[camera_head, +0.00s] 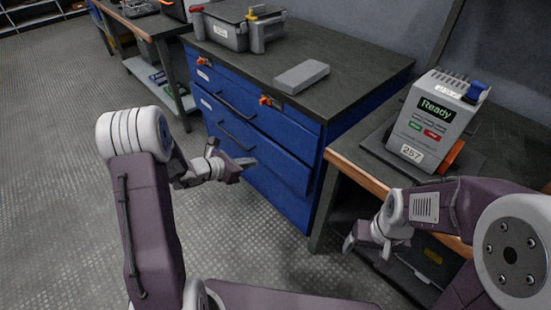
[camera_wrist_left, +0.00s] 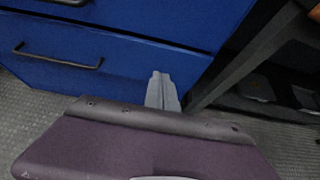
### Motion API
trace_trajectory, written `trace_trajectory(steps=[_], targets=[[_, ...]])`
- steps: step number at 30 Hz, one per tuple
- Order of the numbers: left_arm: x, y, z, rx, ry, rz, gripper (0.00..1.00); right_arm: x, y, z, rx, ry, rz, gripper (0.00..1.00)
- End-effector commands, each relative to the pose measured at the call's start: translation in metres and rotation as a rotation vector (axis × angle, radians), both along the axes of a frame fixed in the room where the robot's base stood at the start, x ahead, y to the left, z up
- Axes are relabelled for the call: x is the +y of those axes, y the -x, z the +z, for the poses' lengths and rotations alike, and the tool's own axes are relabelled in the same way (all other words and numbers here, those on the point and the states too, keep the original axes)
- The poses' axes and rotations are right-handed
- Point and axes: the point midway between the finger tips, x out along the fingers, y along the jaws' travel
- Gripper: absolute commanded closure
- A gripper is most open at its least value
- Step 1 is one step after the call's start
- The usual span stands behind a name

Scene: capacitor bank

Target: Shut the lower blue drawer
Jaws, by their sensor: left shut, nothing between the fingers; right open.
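The blue drawer cabinet (camera_head: 275,192) stands in the middle of the head view. Its lower blue drawer (camera_head: 272,150), with a dark bar handle (camera_head: 236,137), appears to stand out slightly from the cabinet front. In the left wrist view a blue front (camera_wrist_left: 125,60) with a dark handle (camera_wrist_left: 57,58) fills the upper left. My left gripper (camera_head: 248,164) is shut and empty in front of the cabinet's lower part; its fingers (camera_wrist_left: 162,88) show together in the wrist view. I cannot tell whether they touch the front. My right gripper (camera_head: 366,246) is open, low beside the workbench.
A grey case (camera_head: 232,35) and a grey block (camera_head: 301,76) lie on the cabinet top. A device reading "Ready" (camera_head: 433,120) stands on the orange-edged workbench (camera_head: 352,168) at right. A bench leg (camera_head: 324,208) stands close to the cabinet's right corner. The floor (camera_head: 60,180) at left is clear.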

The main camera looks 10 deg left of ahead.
Motion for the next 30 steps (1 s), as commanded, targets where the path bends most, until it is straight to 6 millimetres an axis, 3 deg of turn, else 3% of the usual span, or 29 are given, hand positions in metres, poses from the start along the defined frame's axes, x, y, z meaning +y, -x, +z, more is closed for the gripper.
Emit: trace_trajectory(steps=[12,19,30], targets=[[-0.050,-0.060,-0.050,0.000,0.000,-0.004,1.00,0.000,0.000,-0.039,0.001,0.000,0.000,0.24],[-0.069,-0.085,-0.046,-0.001,0.001,-0.002,1.00,0.000,0.000,-0.046,0.001,0.000,0.000,0.24],[-0.073,-0.090,-0.044,0.001,0.001,-0.001,1.00,0.000,0.000,-0.046,0.001,0.000,0.000,0.24]])
